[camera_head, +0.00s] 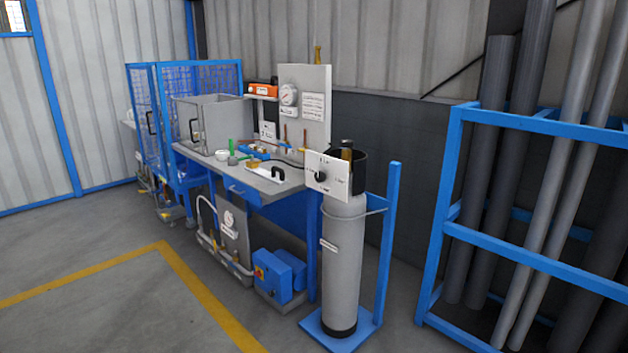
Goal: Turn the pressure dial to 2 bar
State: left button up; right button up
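A black dial knob (321,176) sits on a white panel (338,185) at the top of a grey gas cylinder (343,262). Small markings surround the knob, but they are too small to read, so I cannot tell its setting. A dark open collar (357,168) behind the panel surrounds a brass-coloured valve. A round white gauge (289,95) is on the upright board over the workbench; its reading is not legible. Neither of my grippers is in view.
The cylinder stands on a blue base (341,338) with a blue post (388,240). A workbench (262,187) with small parts is behind left. A blue pipe rack (530,258) stands right. The floor (90,262) at front left is clear, with yellow lines.

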aim_at(320, 177)
jog(key=z, duration=0.25)
jog(key=i+j+z, duration=0.25)
jog(key=z, duration=0.2)
jog(key=i+j+z, duration=0.2)
jog(key=j+z, duration=0.2)
jog(key=j, duration=0.15)
